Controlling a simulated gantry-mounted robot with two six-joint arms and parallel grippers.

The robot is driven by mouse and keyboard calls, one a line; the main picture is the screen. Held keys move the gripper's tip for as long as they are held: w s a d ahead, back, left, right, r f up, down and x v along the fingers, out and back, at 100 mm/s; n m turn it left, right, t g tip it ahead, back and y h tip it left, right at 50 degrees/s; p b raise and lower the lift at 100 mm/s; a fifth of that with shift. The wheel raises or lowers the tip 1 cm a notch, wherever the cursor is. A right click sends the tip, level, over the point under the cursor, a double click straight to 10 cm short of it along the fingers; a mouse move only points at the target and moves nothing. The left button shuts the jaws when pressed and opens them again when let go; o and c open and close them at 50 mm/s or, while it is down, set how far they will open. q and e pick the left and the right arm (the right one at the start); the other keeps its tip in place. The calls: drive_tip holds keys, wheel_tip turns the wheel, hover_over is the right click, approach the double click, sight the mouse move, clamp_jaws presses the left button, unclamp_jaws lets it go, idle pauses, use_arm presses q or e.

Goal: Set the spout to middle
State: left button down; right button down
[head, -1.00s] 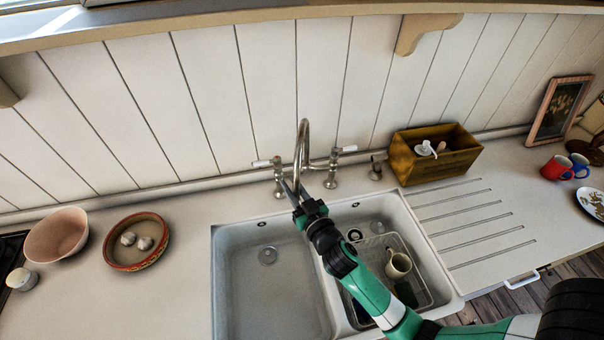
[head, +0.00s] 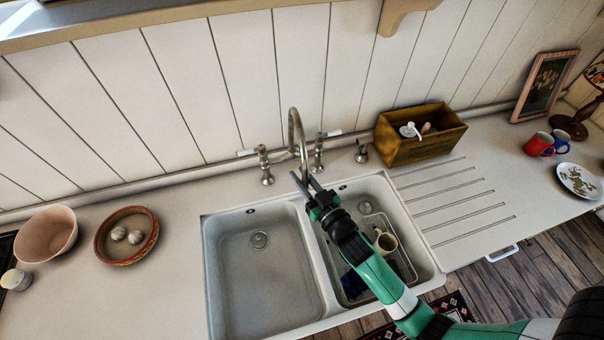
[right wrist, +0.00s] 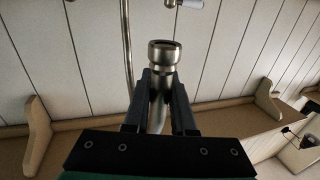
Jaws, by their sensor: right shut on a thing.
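The metal spout (head: 291,122) is a tall arch rising between the two tap pillars at the back of the double sink (head: 213,280). Its outlet end comes forward, near the back of the divider between the bowls. My right gripper (head: 304,183) is at this lower end, with its arm reaching over the right bowl. In the right wrist view, the spout's round collared end (right wrist: 163,56) sits between the two dark fingers (right wrist: 160,100), which are shut on it. In the head view the gripper partly hides the outlet. My left gripper is not in view.
White-handled taps (head: 333,133) flank the spout. The right bowl holds a wire rack with a mug (head: 386,243). A wooden box (head: 420,135) stands at the back right. A pink bowl (head: 46,235) and a red dish (head: 112,250) stand left; the counter between dish and sink is clear.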

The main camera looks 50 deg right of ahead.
drive_tip(key=shift+a, duration=0.1)
drive_tip(key=c, duration=1.2)
unclamp_jaws()
drive_tip(key=o, duration=0.5)
drive_tip(key=shift+s+a+f, duration=0.1)
drive_tip(key=shift+s+f, duration=0.05)
drive_tip(key=shift+s, duration=0.05)
drive_tip(key=shift+c, duration=0.2)
